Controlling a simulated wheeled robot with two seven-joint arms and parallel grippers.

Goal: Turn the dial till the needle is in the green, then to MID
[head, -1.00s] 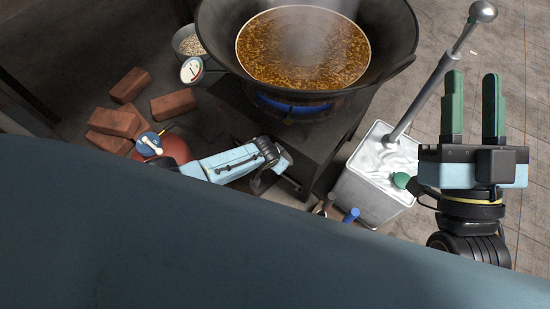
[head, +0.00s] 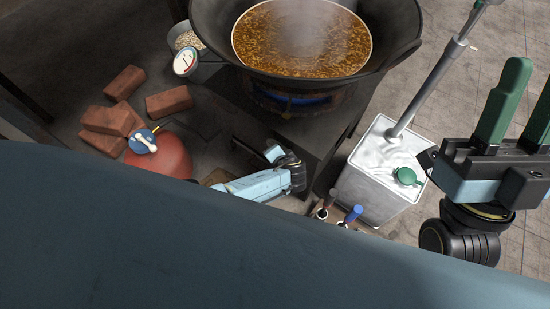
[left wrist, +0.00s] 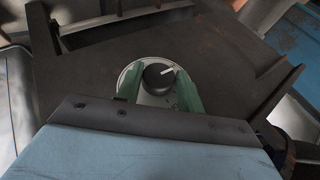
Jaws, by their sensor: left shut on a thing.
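The dial (left wrist: 157,77) is a dark round knob with a white pointer mark on a pale round plate, in the left wrist view. The mark points up and right. My left gripper (left wrist: 158,88) has its green fingers closed on both sides of the knob. In the head view my left arm reaches the stove's front and the dial is hidden. The gauge (head: 185,62) is a small white round face beside the wok; its needle is too small to read surely. My right gripper (head: 533,85) is open and empty at the right.
A large wok (head: 302,45) of steaming brown liquid sits over a blue flame (head: 300,98). Bricks (head: 168,102) and a red gas cylinder (head: 160,158) lie left.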

